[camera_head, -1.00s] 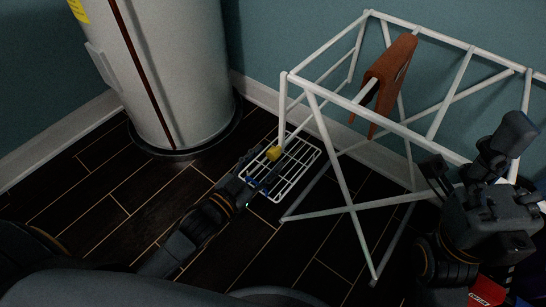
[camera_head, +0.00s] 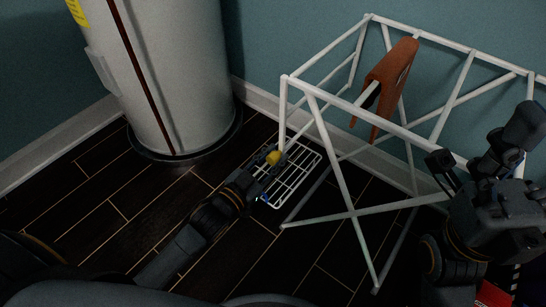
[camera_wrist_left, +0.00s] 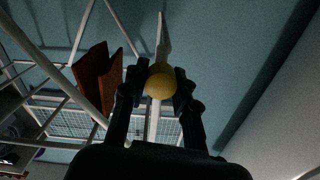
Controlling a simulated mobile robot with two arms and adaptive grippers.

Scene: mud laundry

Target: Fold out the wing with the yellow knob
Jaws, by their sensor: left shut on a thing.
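The white drying rack (camera_head: 348,213) stands on crossed legs by the wall. Its wing (camera_head: 293,176), a white wire grid, hangs low at the rack's left end. The yellow knob (camera_head: 274,157) is at the wing's edge. My left gripper (camera_head: 268,164) is at the knob; in the left wrist view the fingers (camera_wrist_left: 158,84) are closed on both sides of the yellow knob (camera_wrist_left: 160,86). My right gripper (camera_head: 441,166) is at the rack's right side, apart from the wing; its finger gap is not clear.
A brown cloth (camera_head: 386,88) hangs over the rack's top bars. A white cylindrical tank (camera_head: 175,75) stands to the left of the rack. A red item (camera_head: 492,294) lies at the lower right. Dark floor (camera_head: 150,205) is open in front of the tank.

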